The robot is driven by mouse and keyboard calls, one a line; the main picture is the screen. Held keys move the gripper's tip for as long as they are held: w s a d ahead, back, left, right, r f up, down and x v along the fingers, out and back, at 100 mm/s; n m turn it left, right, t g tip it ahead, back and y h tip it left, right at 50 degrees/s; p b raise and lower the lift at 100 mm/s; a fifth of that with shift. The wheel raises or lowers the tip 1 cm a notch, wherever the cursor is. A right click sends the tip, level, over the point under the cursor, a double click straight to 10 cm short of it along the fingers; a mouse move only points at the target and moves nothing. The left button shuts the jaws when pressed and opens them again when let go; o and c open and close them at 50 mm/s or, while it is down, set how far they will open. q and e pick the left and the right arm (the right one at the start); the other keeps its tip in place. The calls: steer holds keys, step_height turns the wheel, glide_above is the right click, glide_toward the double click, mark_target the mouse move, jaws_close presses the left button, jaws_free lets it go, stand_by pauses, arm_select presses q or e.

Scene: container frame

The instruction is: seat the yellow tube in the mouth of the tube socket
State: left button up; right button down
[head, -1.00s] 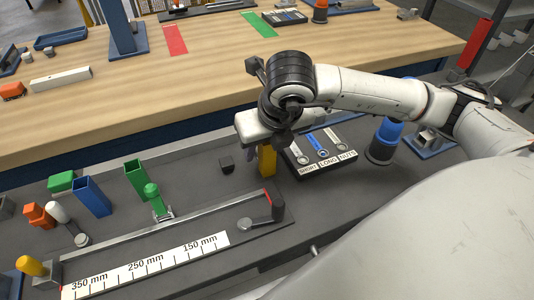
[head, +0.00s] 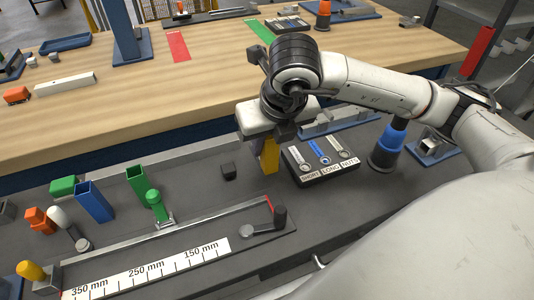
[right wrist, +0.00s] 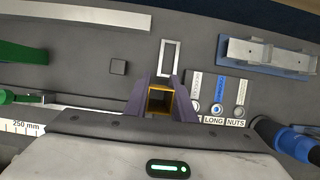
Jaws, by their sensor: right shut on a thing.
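The yellow tube (head: 269,157) is a square hollow tube, held upright below my right gripper (head: 267,141). In the right wrist view, its open end (right wrist: 160,113) shows between the two purple-grey fingers of the right gripper (right wrist: 160,96), which are shut on it. A pale rectangular frame with a dark opening (right wrist: 165,58) lies just ahead of the tube in that view. It looks like the tube socket, though I cannot be sure. In the head view it is hidden behind the gripper. The tube appears apart from it. My left gripper is not in view.
A small black block (head: 229,171) stands left of the tube. A labelled tray (head: 322,180) lies close on the right, with a blue fixture (head: 365,119) behind it and a blue-black cylinder (head: 388,150) further right. Blue (head: 95,202) and green (head: 137,180) tubes stand left.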

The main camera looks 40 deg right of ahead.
step_height(320, 180, up, 6)
steer(key=shift+r, duration=0.25)
